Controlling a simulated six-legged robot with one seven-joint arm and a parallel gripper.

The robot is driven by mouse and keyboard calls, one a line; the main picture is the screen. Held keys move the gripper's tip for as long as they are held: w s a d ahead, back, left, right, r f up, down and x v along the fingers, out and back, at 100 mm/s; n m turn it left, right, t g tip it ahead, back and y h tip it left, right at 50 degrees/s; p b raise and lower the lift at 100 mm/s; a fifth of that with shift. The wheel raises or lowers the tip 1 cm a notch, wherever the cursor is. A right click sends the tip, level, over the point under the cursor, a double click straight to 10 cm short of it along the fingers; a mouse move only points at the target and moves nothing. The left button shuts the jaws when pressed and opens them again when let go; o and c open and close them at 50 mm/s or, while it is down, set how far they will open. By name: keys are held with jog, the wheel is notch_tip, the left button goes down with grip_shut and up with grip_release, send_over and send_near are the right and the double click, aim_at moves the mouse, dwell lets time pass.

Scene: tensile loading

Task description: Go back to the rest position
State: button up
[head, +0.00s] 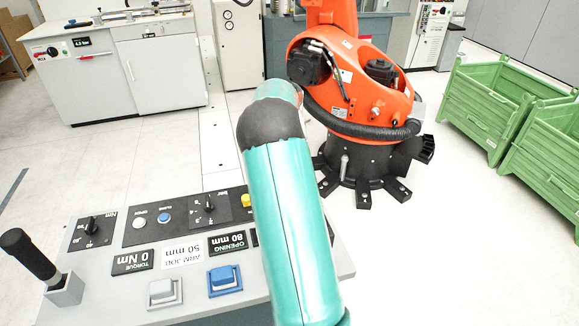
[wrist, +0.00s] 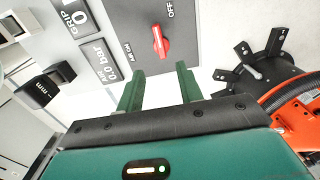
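My gripper (wrist: 158,88) shows in the wrist view with its two green fingers apart and nothing between them. Beyond the fingertips is a grey control panel with a red switch (wrist: 161,42) marked ON and OFF. The fingers look apart from the switch. In the head view my teal arm reaches forward over the right part of the control panel (head: 100,262) and hides some of it. My gripper is hidden in the head view.
An orange robot arm (head: 352,95) on a black footed base stands behind. Green crates (head: 497,110) are at the right. A joystick (head: 30,258) rises at the panel's left. White cabinets (head: 160,70) line the back left. Floor at the left is clear.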

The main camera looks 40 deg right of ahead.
jog(key=shift+r, duration=0.65)
jog(key=s+a+r+n+t, duration=0.1)
jog(key=s+a+r+n, duration=0.3)
jog(key=a+r, duration=0.6)
jog(key=s+a+r+n+t, duration=0.15)
jog(key=a+r+n, duration=0.45)
jog(key=a, duration=0.7)
jog(key=s+a+n+t, duration=0.3)
jog(key=s+a+n, duration=1.1)
jog(key=s+a, duration=0.4)
jog(key=shift+a, duration=0.4)
